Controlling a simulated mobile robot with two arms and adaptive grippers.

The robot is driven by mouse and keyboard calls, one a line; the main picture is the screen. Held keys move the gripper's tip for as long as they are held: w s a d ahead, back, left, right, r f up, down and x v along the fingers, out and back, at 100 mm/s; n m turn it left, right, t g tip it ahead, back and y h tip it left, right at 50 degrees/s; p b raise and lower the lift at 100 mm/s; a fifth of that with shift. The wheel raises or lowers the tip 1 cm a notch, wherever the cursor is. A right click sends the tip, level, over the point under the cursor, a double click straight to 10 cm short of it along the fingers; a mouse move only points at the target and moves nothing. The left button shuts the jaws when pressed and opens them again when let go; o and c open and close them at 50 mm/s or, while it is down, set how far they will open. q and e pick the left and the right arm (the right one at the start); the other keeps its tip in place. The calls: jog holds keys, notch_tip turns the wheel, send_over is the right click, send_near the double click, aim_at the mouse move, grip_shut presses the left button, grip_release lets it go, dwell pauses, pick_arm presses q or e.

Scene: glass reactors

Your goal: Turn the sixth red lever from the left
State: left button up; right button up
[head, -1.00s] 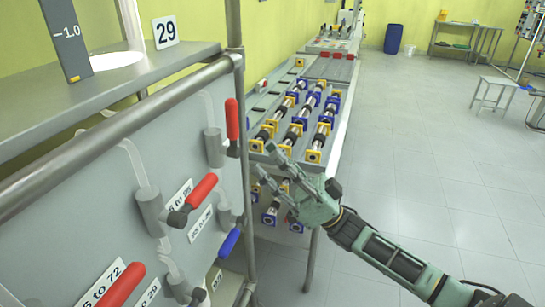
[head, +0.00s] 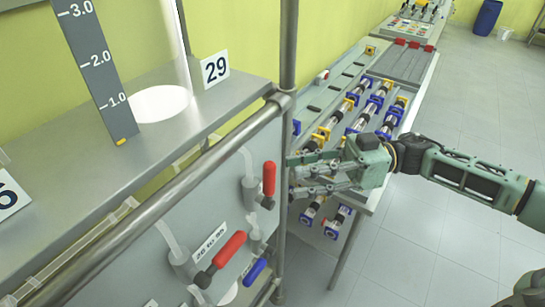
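Two red levers show on the grey panel. The right red lever (head: 269,178) stands upright on its valve, close to the frame's vertical post. The left red lever (head: 229,249) is tilted, its handle pointing up to the right. The other red levers are out of view, so I cannot count which is the sixth. My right gripper (head: 292,176) comes in from the right with its fingers pointing left, apart and empty. Its fingertips are at the post, just right of the upright red lever, with no visible contact with the lever. My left gripper is not in view.
A blue lever (head: 255,271) sits below the red ones. The vertical post (head: 288,60) and sloping rail (head: 150,205) frame the panel. A bench (head: 350,90) with glass tubes is behind my gripper.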

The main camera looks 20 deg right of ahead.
aim_at(269, 176)
jog(key=a, duration=0.2)
jog(key=a+p, duration=0.1)
jog(key=a, duration=0.1)
jog(key=a+p, duration=0.1)
jog(key=a, duration=0.1)
jog(key=shift+w+r, duration=0.15)
jog(key=shift+r, duration=0.15)
jog(key=shift+w+a+f, duration=0.1)
jog(key=shift+a, duration=0.15)
jog(key=shift+a+f, duration=0.1)
jog(key=shift+a, duration=0.05)
jog(key=c, duration=0.9)
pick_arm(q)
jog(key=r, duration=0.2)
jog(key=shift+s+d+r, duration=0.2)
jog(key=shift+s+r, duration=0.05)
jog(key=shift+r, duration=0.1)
pick_arm(e)
grip_shut()
